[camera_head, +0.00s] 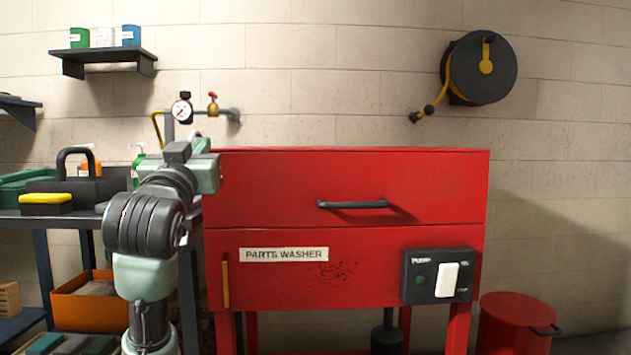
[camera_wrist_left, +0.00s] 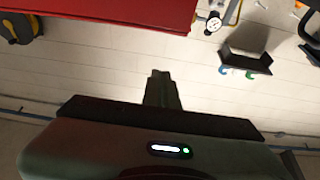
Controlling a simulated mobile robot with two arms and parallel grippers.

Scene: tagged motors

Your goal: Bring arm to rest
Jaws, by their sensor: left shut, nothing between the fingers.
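My left arm rises from the lower left in the head view. Its gripper (camera_head: 178,151) is raised in front of the left edge of the red parts washer (camera_head: 400,240). In the left wrist view the gripper's fingers (camera_wrist_left: 161,88) are together with nothing between them. That view is turned over, and the red washer (camera_wrist_left: 120,8) fills its upper left corner. The washer's lid is down, with a dark handle (camera_head: 352,204) on its front. My right gripper is in neither view.
A dark bench (camera_head: 60,218) with a black toolbox (camera_head: 85,190) and a yellow-topped block (camera_head: 45,198) stands left of the arm. A gauge (camera_head: 182,111) and red-handled valve (camera_head: 213,105) are on the wall behind. A red bin (camera_head: 510,325) stands at the right.

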